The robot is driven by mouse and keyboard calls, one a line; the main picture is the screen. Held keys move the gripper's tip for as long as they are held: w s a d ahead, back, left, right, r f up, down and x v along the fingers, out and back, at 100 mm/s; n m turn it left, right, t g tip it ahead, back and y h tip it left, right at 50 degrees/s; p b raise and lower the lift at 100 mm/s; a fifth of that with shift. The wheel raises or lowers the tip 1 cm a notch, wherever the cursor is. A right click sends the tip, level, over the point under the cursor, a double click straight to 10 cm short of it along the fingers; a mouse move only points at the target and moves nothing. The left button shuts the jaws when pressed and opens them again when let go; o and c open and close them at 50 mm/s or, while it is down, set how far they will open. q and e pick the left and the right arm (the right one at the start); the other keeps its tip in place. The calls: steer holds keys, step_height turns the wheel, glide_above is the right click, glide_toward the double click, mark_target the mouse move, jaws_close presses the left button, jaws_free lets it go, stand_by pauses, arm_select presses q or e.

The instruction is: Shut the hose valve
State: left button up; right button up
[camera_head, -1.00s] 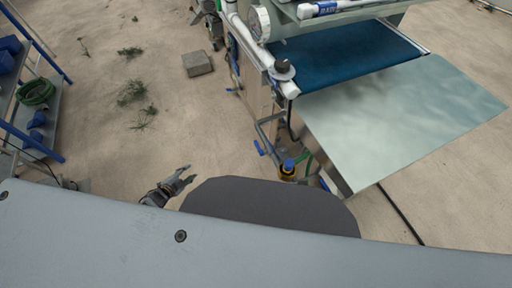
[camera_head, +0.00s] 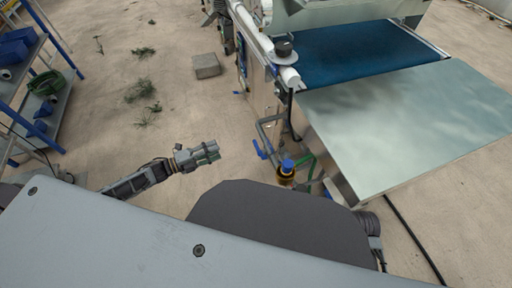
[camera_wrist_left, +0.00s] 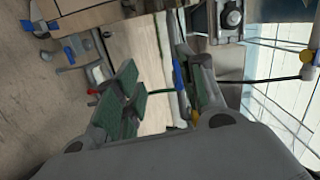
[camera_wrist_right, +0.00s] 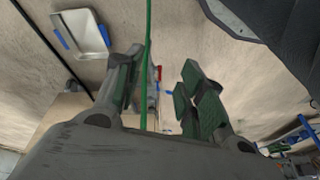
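The blue valve lever (camera_head: 259,150) sits on the grey piping at the lower front of the machine in the head view. Beside it is a yellow and black fitting (camera_head: 286,176) with a blue cap, and a green hose (camera_head: 309,164) near it. My left gripper (camera_head: 210,152) is left of the lever, apart from it. In the left wrist view its fingers (camera_wrist_left: 160,92) are spread and empty; a blue part (camera_wrist_left: 179,75) shows beyond them. In the right wrist view my right gripper (camera_wrist_right: 160,95) is open, with a green hose (camera_wrist_right: 148,60) crossing behind the gap.
The machine has a blue belt (camera_head: 350,52) and a pale metal sheet (camera_head: 410,120) jutting out above the floor at right. A black cable (camera_head: 410,230) runs along the floor. A shelf with blue items (camera_head: 22,45) stands at left. The floor left of the machine is mostly clear.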

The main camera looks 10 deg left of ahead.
mark_target(258, 148)
arm_select(q)
steer(key=shift+s+d+r+m+g+h+b, duration=0.15)
steer(key=shift+s+d+r+m+g+h, duration=0.15)
steer(key=shift+d+m, duration=0.2)
steer(key=shift+s+d+r+m+g+h+b, duration=0.2)
steer(key=shift+d+r+m+h, duration=0.15)
steer(key=shift+d, duration=0.2)
steer(key=shift+s+d+r+m+g+h+b, duration=0.15)
steer(key=shift+s+d+r+m+g+h, duration=0.15)
steer(key=shift+d+m, duration=0.2)
arm_select(e)
steer(key=shift+v, duration=1.6)
arm_select(q)
steer(key=shift+w+d, duration=0.2)
arm_select(e)
steer(key=shift+w+d, duration=0.1)
arm_select(q)
steer(key=b+x, duration=0.3)
steer(key=x, duration=1)
steer(key=shift+w, duration=0.2)
arm_select(e)
steer(key=shift+t+y, duration=0.6)
steer(key=f, duration=0.1)
steer(key=a+f, duration=0.1)
steer(key=f, duration=0.1)
steer(key=shift+w+a+f, duration=0.3)
steer(key=shift+a+f, duration=0.05)
steer(key=shift+f, duration=0.05)
arm_select(q)
steer(key=shift+d, duration=0.15)
